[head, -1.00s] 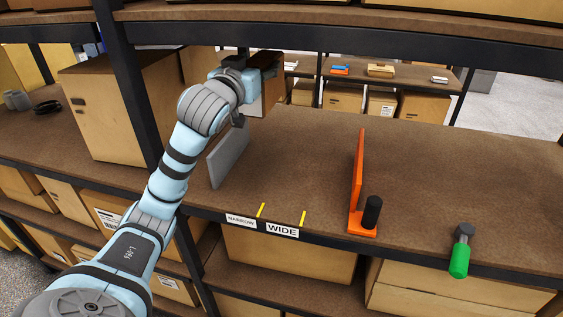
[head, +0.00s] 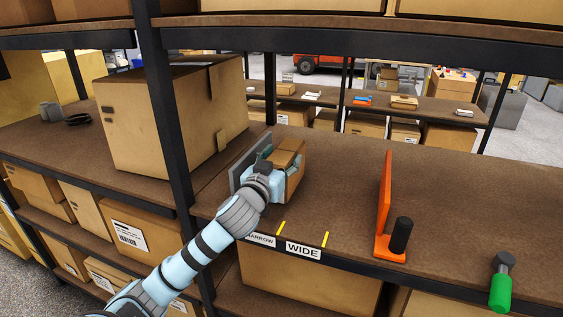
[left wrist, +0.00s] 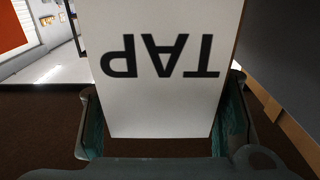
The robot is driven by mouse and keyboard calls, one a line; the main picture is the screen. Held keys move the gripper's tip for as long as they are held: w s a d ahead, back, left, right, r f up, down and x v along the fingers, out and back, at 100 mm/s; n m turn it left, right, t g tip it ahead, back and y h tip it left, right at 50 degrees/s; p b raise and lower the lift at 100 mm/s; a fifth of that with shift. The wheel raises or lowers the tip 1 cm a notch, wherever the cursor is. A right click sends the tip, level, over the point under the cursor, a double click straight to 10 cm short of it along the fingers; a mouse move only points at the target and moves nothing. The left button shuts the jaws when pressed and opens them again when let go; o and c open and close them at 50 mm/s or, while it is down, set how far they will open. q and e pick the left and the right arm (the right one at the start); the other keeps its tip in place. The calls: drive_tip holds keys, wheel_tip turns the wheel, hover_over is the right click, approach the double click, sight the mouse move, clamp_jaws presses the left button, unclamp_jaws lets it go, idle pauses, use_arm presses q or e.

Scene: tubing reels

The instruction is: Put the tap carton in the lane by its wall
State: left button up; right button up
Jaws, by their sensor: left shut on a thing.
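The tap carton (head: 288,159) is brown and is held in my left gripper (head: 272,166), next to the grey upright wall (head: 241,163) on the shelf. In the left wrist view the carton's white face (left wrist: 165,95) reads TAP upside down, between the two fingers. The grey wall also shows at the right of that view (left wrist: 290,55). The carton's underside is hidden, so I cannot tell whether it touches the shelf. The NARROW label (head: 260,240), partly covered by my arm, and the WIDE label (head: 303,250) are on the shelf's front edge. My right gripper is not in view.
An orange upright plate (head: 384,195) with a black cylinder (head: 401,236) stands to the right, then a green-handled hammer (head: 501,290). A dark post (head: 165,120) and a large box (head: 140,125) are left. Shelf between carton and orange plate is clear.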

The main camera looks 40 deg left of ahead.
use_arm(q)
drive_tip(key=o, duration=1.7)
drive_tip(key=shift+c, duration=0.2)
drive_tip(key=v, duration=0.8)
drive_tip(key=shift+s+d, duration=0.1)
drive_tip(key=shift+s, duration=0.15)
drive_tip(key=p+v, duration=0.3)
drive_tip(key=shift+s, duration=0.2)
